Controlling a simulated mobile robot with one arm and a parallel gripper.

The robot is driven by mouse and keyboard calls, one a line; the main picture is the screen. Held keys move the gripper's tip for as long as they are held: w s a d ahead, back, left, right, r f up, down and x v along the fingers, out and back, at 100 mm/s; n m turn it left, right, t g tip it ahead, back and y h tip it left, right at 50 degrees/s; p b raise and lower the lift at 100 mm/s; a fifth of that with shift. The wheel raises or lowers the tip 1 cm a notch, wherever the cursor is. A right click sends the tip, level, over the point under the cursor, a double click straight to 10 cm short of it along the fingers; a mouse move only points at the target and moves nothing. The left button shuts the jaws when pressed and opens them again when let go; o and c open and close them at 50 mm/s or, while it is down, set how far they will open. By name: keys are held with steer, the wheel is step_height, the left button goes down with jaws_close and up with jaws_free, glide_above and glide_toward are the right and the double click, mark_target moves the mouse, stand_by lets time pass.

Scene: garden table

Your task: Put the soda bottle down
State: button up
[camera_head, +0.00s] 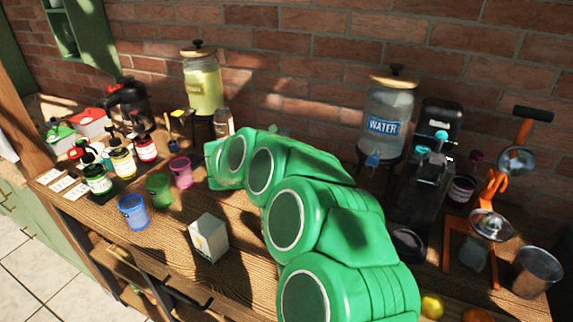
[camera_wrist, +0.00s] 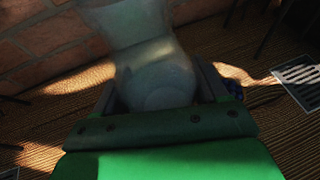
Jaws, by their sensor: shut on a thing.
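In the wrist view a clear, see-through bottle (camera_wrist: 150,55) stands between the fingers of my gripper (camera_wrist: 160,92). The gripper is shut on it, with one finger on each side. Its pale round base shows near the fingers, and its upper part runs out of the top of the picture. In the head view my green arm reaches over the wooden table (camera_head: 235,275) toward the back, and it hides the gripper's fingers. A small clear bottle (camera_head: 223,122) shows just behind the arm's far end; I cannot tell whether it is the held one.
A yellow drink dispenser (camera_head: 203,85) and a water dispenser (camera_head: 388,120) stand against the brick wall. Blue (camera_head: 133,212), green (camera_head: 160,190) and pink (camera_head: 181,172) cups and a white carton (camera_head: 209,238) stand left of my arm. A dark grate (camera_wrist: 302,78) lies at right in the wrist view.

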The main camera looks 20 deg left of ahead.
steer(key=shift+w+a+f, duration=0.25)
steer(key=shift+w+f, duration=0.1)
steer(key=shift+f, duration=1.6)
steer(key=o, duration=1.4)
steer(key=shift+f, duration=0.15)
steer(key=v, duration=1.2)
steer(key=shift+r, duration=0.25)
